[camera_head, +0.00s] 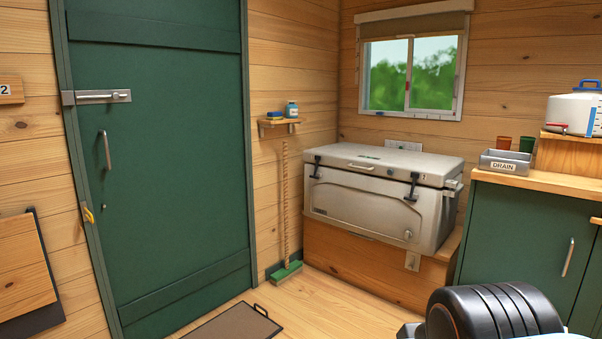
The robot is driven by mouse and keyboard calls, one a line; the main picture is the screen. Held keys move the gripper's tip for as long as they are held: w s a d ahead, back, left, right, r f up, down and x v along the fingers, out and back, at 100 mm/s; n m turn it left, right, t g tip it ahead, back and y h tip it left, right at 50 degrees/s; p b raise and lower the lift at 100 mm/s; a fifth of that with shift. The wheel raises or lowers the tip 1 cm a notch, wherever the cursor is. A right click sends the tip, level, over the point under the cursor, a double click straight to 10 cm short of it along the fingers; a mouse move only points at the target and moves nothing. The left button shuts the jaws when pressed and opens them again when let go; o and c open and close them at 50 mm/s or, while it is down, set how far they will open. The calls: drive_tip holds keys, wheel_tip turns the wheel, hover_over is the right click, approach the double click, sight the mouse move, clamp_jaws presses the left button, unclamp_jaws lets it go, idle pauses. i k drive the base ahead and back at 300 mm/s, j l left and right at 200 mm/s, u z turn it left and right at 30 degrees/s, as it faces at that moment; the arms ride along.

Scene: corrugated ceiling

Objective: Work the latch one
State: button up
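A grey cool box (380,205) stands closed on a wooden bench, with two black latches on its front, a left one (317,167) and a right one (412,187). Both latches hang down over the lid seam. A small mark beside the right latch is too small to read surely. The green door (165,160) is shut and carries a metal slide bolt (102,97) near its left edge. A yellow hook (88,214) sits lower on the frame. I see no label reading one. My gripper is not in view; a dark ribbed part of my arm shows at bottom right.
A green counter (515,240) at right holds a DRAIN tray (505,161) and a white water container (575,112). A broom (286,270) leans beside the door. A mat (237,324) lies on the floor.

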sight(318, 158)
drive_tip(key=i+j, duration=0.1)
drive_tip(key=i, duration=0.9)
drive_tip(key=i+z, duration=0.1)
drive_tip(key=i, duration=0.9)
drive_tip(key=i+j, duration=0.2)
drive_tip(key=i, duration=0.8)
drive_tip(key=i+j+u, duration=0.1)
drive_tip(key=i+u, duration=0.15)
drive_tip(key=i, duration=0.35)
drive_tip(key=i+l+z, duration=0.3)
drive_tip(key=i+l, duration=0.25)
drive_tip(key=l, duration=0.15)
